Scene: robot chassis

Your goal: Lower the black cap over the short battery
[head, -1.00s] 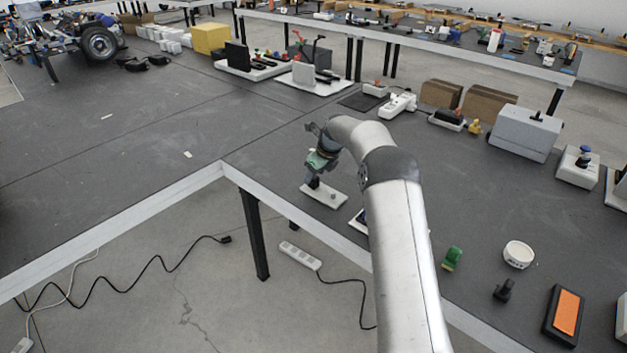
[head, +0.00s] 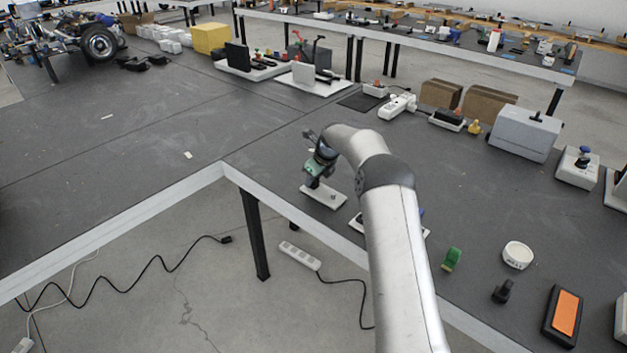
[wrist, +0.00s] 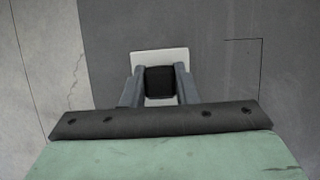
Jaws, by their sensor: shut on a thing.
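My gripper (wrist: 160,88) is shut on the black cap (wrist: 159,79), with a finger on each side of it. Below the cap is a white plate (wrist: 160,56), which also shows in the head view (head: 325,196) near the table's edge. In the head view my gripper (head: 311,184) is over the left part of this plate. The short battery cannot be made out; the cap and fingers cover the middle of the plate in the wrist view. I cannot tell whether the cap touches anything beneath it.
My arm hides part of another white plate just right of this one. A green object (head: 452,258), a white bowl (head: 517,254) and an orange-topped black box (head: 564,315) lie farther right. The dark table (head: 240,130) is clear to the left.

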